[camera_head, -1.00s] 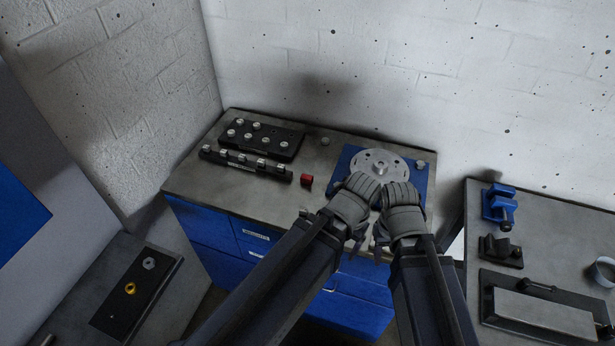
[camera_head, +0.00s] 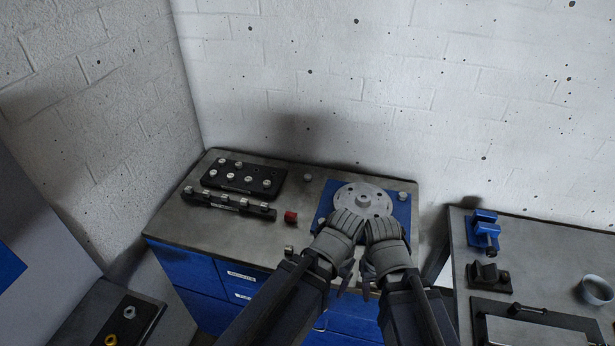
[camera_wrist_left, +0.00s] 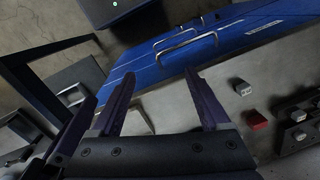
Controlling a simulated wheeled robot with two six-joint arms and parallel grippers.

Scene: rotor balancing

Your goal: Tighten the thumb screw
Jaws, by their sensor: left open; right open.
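A silver rotor disc (camera_head: 363,201) with holes and a raised hub lies on a blue plate (camera_head: 402,212) at the bench's right end. A small silver knob (camera_head: 403,196) sits at the plate's back right; I cannot tell whether it is the thumb screw. My left gripper (camera_head: 345,270) and right gripper (camera_head: 367,277) are side by side in front of the disc, partly hidden by their grey wrists. In the left wrist view, the left gripper's jaws (camera_wrist_left: 160,85) are apart and empty, with the blue drawer front beyond. The right gripper is open; I see nothing held in it.
A black tray of silver weights (camera_head: 243,177), a black rack (camera_head: 228,204) and a red block (camera_head: 291,217) stand on the bench's left half. A second bench (camera_head: 535,270) at the right holds a blue vise (camera_head: 484,229). A gap separates the benches.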

